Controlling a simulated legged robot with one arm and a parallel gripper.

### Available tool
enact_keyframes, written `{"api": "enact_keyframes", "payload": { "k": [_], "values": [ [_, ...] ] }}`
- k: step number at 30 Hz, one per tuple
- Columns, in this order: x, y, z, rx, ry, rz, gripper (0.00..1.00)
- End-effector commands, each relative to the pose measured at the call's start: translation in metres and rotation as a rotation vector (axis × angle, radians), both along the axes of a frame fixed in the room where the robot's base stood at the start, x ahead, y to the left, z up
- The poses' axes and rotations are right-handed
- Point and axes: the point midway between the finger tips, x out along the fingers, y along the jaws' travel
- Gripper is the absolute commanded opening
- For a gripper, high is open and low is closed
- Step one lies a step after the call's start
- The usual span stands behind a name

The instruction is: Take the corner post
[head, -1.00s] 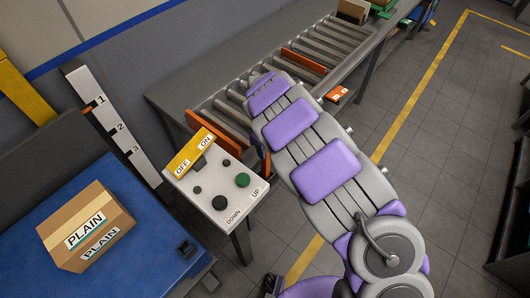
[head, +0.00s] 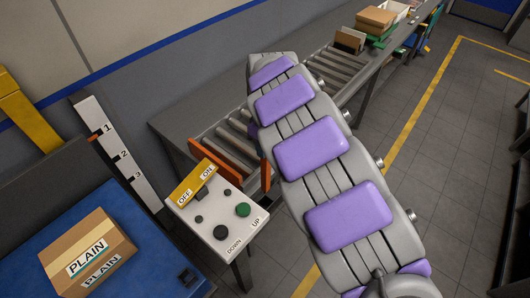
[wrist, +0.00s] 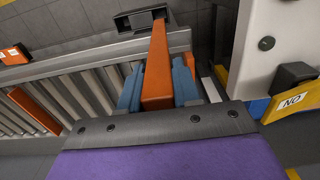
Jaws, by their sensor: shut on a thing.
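In the wrist view, my gripper (wrist: 158,85) has its two blue fingers shut on an orange post (wrist: 157,62), one finger on each side. The post runs up between them past the conveyor's grey side rail towards a dark bracket (wrist: 142,19). I cannot tell whether the post touches the rail or bracket. In the head view my gripper is hidden behind my grey and purple arm. An orange part (head: 265,176) shows beside my arm there; I cannot tell if it is the same post.
The control box (head: 216,214) with its yellow OFF/ON plate stands close to my arm, and close right in the wrist view. Another orange bar (wrist: 35,111) crosses the rollers. A PLAIN carton (head: 87,252) sits on the blue surface (head: 150,243). Boxes stand at the conveyor's far end.

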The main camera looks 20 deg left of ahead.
Motion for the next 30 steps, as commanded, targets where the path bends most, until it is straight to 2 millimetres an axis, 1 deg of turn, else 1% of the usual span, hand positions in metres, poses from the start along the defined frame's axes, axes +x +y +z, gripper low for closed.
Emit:
{"api": "enact_keyframes", "payload": {
  "k": [30],
  "values": [
    [0.000,0.000,0.074,0.000,0.000,0.001,0.00]
  ]
}}
